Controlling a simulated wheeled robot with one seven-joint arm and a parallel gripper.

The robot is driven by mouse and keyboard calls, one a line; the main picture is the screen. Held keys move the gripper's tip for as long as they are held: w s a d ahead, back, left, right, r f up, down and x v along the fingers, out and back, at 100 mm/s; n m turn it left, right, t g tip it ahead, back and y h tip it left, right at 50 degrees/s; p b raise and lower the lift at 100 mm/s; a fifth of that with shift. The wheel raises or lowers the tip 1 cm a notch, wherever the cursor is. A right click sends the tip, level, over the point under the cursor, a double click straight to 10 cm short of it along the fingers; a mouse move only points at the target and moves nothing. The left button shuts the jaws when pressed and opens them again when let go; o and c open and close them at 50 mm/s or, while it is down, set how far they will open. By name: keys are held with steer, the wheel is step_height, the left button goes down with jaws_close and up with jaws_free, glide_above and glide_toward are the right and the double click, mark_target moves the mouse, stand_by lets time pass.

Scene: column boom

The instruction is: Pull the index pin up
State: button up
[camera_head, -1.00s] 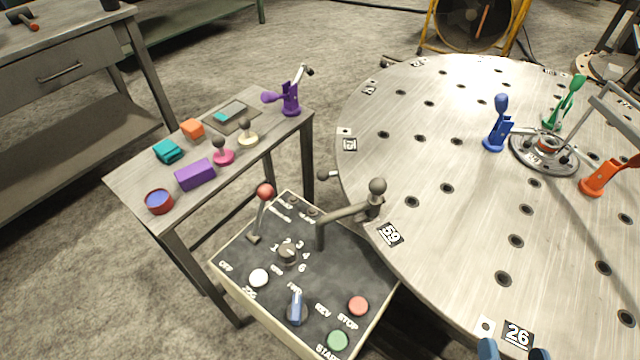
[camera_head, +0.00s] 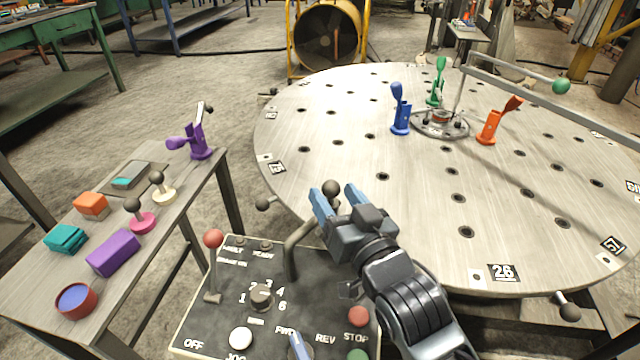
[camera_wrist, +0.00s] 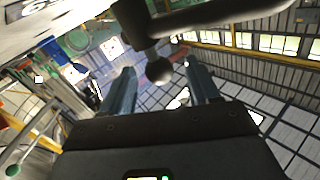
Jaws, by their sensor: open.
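The index pin shows as a dark ball knob (camera_head: 331,187) at the table's near-left rim, at the end of a bent grey bracket arm (camera_head: 298,250) rising from the control panel. My gripper (camera_head: 336,194) is at the knob, with its two blue fingers apart. In the wrist view the ball knob (camera_wrist: 159,70) appears between the open fingers (camera_wrist: 160,80), with visible gaps on both sides, and a dark bar (camera_wrist: 222,17) crosses beyond. I cannot tell how deep the knob sits between the fingers. The pin's lower shaft is hidden by my gripper.
The round steel table (camera_head: 400,180) carries blue (camera_head: 400,110), green (camera_head: 436,85) and orange (camera_head: 488,128) clamps. The control panel (camera_head: 225,330) with a red-knobbed lever (camera_head: 213,240) lies below. A side bench (camera_head: 35,275) with several small objects stands at left.

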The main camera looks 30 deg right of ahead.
mark_target(327, 183)
steer(key=shift+w+d, duration=0.15)
steer(key=shift+w, duration=2.15)
jaws_close()
